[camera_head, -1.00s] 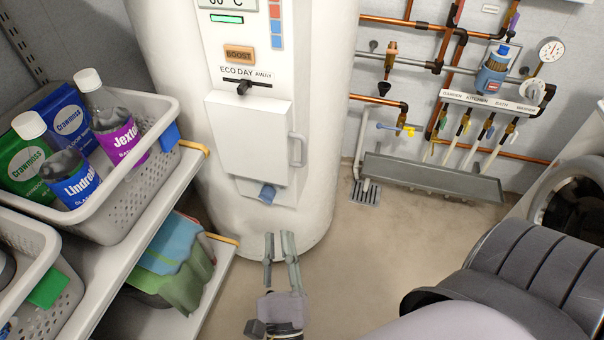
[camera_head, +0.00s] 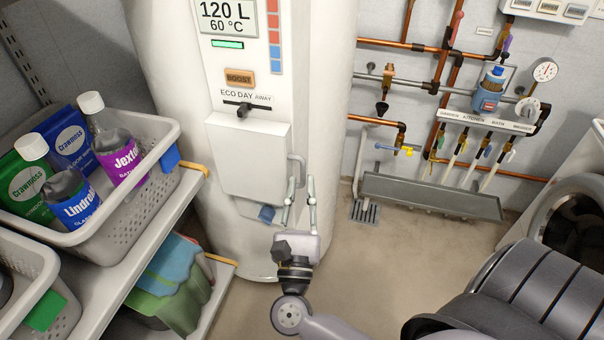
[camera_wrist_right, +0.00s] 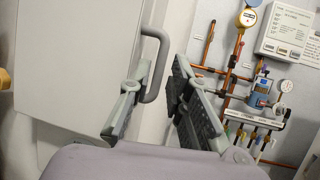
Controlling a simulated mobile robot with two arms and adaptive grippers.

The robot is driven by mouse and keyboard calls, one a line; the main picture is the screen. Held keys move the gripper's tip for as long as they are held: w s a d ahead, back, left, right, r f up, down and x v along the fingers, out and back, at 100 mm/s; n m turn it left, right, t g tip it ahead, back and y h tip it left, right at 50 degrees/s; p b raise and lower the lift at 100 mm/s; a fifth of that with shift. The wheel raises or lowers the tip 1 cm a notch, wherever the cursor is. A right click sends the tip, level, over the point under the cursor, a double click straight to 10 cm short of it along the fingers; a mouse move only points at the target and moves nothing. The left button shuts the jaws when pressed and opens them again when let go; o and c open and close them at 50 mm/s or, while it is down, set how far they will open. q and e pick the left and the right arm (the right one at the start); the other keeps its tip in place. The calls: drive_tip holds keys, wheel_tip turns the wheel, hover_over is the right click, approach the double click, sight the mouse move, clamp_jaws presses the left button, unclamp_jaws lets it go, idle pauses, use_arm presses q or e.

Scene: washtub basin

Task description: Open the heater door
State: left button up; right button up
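The heater (camera_head: 335,60) is a tall white cylinder with a flat front panel. Its pale door (camera_head: 247,165) looks shut, with a grey bar handle (camera_head: 297,170) on its right side. In the right wrist view the door (camera_wrist_right: 75,65) fills the left, and its handle (camera_wrist_right: 163,60) curves out near the fingertips. My right gripper (camera_head: 301,180) is open and empty, its fingers pointing up at the handle's lower part. In the wrist view the gripper (camera_wrist_right: 160,75) has its left finger overlapping the handle's lower end; contact cannot be told. My left gripper is not in view.
A shelf (camera_head: 150,240) with a basket (camera_head: 140,200) of bottles and boxes stands left of the heater. Copper pipes (camera_head: 400,47), valves and a grey trough (camera_head: 430,195) line the back wall. A white washer (camera_head: 575,200) is at right. Floor (camera_head: 385,270) between is clear.

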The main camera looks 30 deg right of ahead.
drive_tip(key=shift+x, duration=1.45)
drive_tip(key=shift+c, duration=0.2)
clamp_jaws()
